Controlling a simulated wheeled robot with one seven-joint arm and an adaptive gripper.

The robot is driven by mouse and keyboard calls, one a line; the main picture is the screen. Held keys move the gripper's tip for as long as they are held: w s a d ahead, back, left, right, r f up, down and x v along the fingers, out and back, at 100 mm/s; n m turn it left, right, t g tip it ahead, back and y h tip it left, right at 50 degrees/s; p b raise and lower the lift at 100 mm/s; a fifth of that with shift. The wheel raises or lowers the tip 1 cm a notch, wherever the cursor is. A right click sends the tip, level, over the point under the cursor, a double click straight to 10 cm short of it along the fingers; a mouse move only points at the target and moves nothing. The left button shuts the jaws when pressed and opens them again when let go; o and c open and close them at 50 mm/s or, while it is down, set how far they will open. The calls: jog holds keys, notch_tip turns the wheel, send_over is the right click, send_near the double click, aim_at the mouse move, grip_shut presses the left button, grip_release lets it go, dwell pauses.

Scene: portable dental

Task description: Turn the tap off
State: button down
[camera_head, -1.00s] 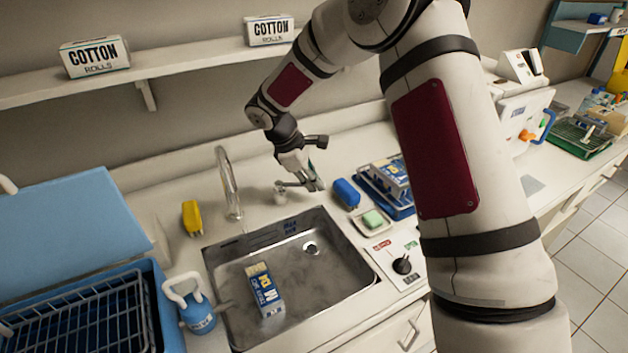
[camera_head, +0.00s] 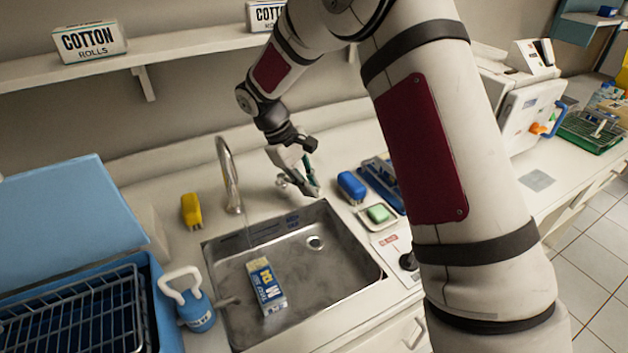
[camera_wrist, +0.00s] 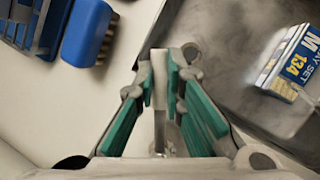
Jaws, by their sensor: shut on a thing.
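The curved metal tap spout (camera_head: 229,175) stands at the back left of the sink. A faint stream of water (camera_head: 249,237) seems to fall from it into the sink. The tap's small metal lever handle (camera_head: 283,181) is on the counter to the right of the spout, mostly hidden by my gripper (camera_head: 314,189). In the wrist view, my gripper (camera_wrist: 168,75) has its teal-padded fingers closed around a thin metal bar, the tap handle (camera_wrist: 160,110). The fingertips are just behind the sink's back right edge.
The steel sink (camera_head: 365,262) holds a blue and white box (camera_head: 266,287). A blue brush (camera_head: 351,187) and green soap (camera_head: 378,213) lie right of my gripper. A yellow brush (camera_head: 191,211) is left of the spout. A blue bottle (camera_head: 195,310) stands left of the sink.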

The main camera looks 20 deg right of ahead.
jog(key=shift+s+a+m+g+y+b, duration=0.3)
jog(key=shift+a+m, duration=0.35)
jog(key=shift+m, duration=0.2)
jog(key=shift+s+a+m+g+y+b, duration=0.2)
jog(key=shift+a+m+g, duration=0.1)
jog(key=shift+a+m, duration=0.5)
jog(key=shift+s+a+m+g+y+b, duration=0.25)
jog(key=shift+a+m, duration=0.3)
jog(key=shift+m, duration=0.4)
jog(key=c, duration=1.7)
grip_release()
jog(key=shift+o, duration=0.2)
jog(key=v, duration=1.2)
jog(key=shift+r, duration=0.1)
